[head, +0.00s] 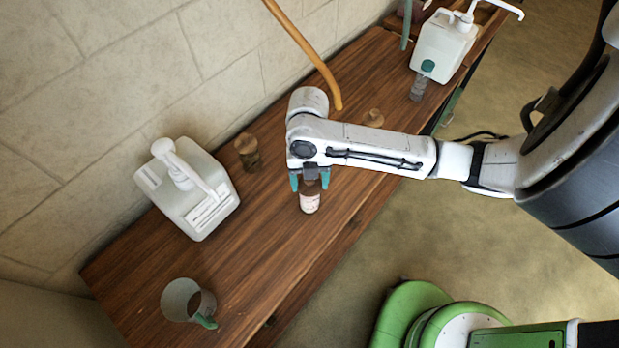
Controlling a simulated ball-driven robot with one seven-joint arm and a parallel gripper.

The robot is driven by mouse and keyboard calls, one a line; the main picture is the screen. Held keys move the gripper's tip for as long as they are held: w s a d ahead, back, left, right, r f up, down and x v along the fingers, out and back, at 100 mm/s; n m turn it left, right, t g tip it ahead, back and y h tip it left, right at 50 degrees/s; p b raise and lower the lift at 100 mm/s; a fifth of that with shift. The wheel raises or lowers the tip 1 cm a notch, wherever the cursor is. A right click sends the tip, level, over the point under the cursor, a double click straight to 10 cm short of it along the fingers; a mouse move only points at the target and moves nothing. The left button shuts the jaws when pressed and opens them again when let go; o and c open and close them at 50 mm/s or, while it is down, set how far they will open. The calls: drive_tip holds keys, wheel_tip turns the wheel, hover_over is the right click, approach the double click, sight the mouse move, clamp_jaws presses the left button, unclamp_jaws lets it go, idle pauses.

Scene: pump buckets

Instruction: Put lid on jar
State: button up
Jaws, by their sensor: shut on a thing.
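A small pale jar (310,204) with a label stands upright on the wooden bench, right under my gripper. My gripper (310,184) points down, its teal fingertips on either side of a dark brown lid (311,187) and shut on it. The lid is at the top of the jar; I cannot tell whether it rests on the rim or is slightly above it. The wrist hides part of the lid from above.
Another pump bucket (443,45), a teal-topped bottle (418,87) and a brown item (373,118) stand farther back. An orange hose (306,50) hangs behind my arm.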

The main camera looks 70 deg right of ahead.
idle(0.3)
drive_tip(key=o, duration=1.1)
drive_tip(key=shift+o, duration=0.4)
drive_tip(key=shift+r, duration=3.5)
drive_tip(key=shift+c, duration=0.3)
clamp_jaws()
drive_tip(key=shift+f+b, duration=0.65)
drive_tip(key=shift+f, duration=1.1)
